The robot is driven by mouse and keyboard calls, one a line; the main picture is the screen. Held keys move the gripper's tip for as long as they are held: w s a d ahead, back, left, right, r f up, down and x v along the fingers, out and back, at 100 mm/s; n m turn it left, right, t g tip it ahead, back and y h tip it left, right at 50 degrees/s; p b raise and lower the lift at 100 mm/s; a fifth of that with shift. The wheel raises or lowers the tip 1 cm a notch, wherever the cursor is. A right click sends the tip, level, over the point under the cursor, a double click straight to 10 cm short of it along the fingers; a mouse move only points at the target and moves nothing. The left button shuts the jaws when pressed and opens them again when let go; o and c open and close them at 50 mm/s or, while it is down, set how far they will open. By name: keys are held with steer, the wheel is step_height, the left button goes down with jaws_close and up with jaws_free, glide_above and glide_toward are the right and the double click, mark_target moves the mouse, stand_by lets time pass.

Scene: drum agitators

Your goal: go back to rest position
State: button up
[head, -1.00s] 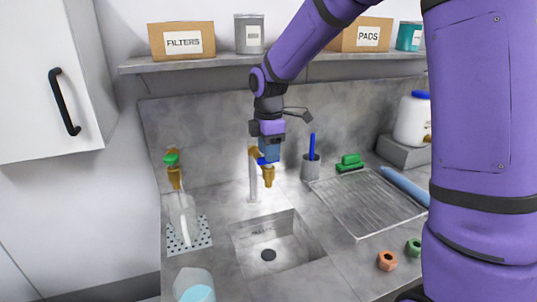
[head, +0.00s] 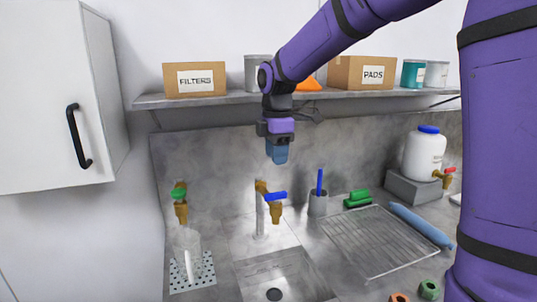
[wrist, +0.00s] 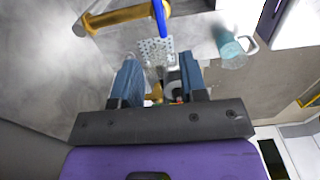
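My gripper (head: 277,153) hangs in the air above the sink tap, in front of the grey back panel. In the wrist view its two blue fingers (wrist: 160,82) stand apart with nothing held between them. The tap (head: 268,201) with a blue lever is below the gripper, clear of it. In the wrist view the tap's blue lever (wrist: 159,18) shows at the top, beyond the fingers.
The sink (head: 285,278) lies below. A shelf (head: 235,97) with boxes runs behind my arm. A drying rack (head: 377,240), a white drum (head: 423,154) and two nuts are at right. A green-handled tap (head: 180,203) and a cabinet (head: 55,100) are at left.

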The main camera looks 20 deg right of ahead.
steer(key=s+d+r+m+t, duration=0.1)
steer(key=s+d+m, duration=0.1)
steer(key=s+m, duration=0.4)
steer(key=s+d+r+m+t, duration=0.1)
steer(key=s+m, duration=0.4)
steer(key=s, duration=0.8)
steer(key=s+d+r+m+t, duration=0.2)
steer(key=s+m, duration=0.4)
steer(key=s, duration=0.3)
steer(key=shift+s+d+m+t, duration=0.35)
steer(key=shift+d+t, duration=0.25)
steer(key=shift+d, duration=0.3)
steer(key=shift+r, duration=0.1)
